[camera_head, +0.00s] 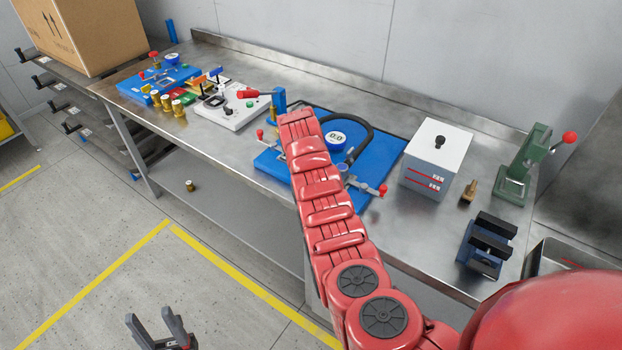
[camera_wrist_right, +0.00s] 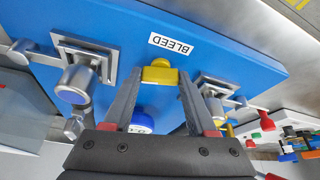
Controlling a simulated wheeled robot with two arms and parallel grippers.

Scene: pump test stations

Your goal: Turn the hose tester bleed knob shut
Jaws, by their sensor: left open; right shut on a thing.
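The hose tester is a blue board (camera_head: 392,153) on the steel bench, with a round digital gauge (camera_head: 335,139), a black hose (camera_head: 368,142) and red-handled valves. In the right wrist view the yellow bleed knob (camera_wrist_right: 160,72) sits beside the BLEED label (camera_wrist_right: 171,44) on the blue board (camera_wrist_right: 225,62). My right gripper (camera_wrist_right: 159,82) is shut on the knob, one finger on each side. In the head view my red right arm covers the knob and that gripper. My left gripper (camera_head: 158,326) is open and empty, low over the floor at the bottom left.
A white-topped grey box (camera_head: 433,160), a brass fitting (camera_head: 469,192), a dark blue clamp block (camera_head: 485,245) and a green press (camera_head: 524,165) stand right of the tester. A white station (camera_head: 228,113) and another blue station (camera_head: 130,87) stand left. A cardboard box (camera_head: 105,35) is at far left.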

